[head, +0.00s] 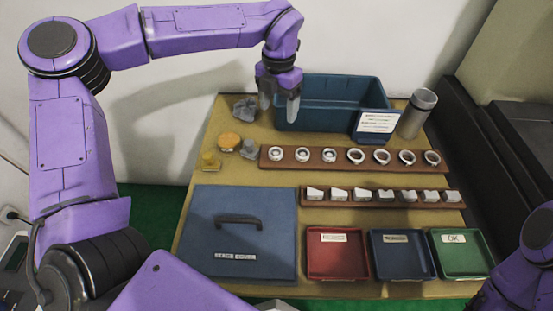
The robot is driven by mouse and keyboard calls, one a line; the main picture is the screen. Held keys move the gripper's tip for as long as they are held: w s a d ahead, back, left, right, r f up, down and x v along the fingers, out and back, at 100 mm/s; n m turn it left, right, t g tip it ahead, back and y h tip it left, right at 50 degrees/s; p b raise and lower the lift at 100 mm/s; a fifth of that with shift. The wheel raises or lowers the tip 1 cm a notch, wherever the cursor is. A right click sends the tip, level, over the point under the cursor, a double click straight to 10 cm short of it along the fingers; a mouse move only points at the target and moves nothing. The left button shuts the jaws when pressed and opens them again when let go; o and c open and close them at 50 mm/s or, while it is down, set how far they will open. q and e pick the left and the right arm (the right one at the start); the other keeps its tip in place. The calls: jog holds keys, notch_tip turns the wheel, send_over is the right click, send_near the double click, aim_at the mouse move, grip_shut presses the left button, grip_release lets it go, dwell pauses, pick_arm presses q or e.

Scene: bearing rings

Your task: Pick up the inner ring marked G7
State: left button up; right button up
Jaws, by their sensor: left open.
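Several rings stand in a row on a brown wooden rack across the middle of the table (210,180). The three at the left, such as the leftmost ring (276,153), look thicker with small centres; those to the right, such as the rightmost ring (432,158), look like thin open bands. No marking on any ring is readable, so I cannot tell which is G7. My left gripper (279,108) is open and empty, pointing down in front of the teal bin, above the left end of the rack. My right gripper is out of view.
A second rack (308,204) holds several white blocks. In front are a blue lidded panel (205,215), red (337,275), blue (402,270) and green (462,268) trays.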

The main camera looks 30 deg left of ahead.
pick_arm(q)
notch_tip(320, 180, down, 5)
jog(key=b, duration=0.4)
send_over(276, 153)
jog(key=f, duration=0.5)
jog(key=shift+w+d, duration=0.1)
jog(key=shift+w, duration=0.2)
jog(key=f, duration=0.4)
jog(key=shift+s+f, duration=0.2)
jog(key=shift+s, duration=0.1)
jog(key=shift+w+f, duration=0.1)
jog(key=shift+f, duration=0.3)
jog(key=c, duration=1.2)
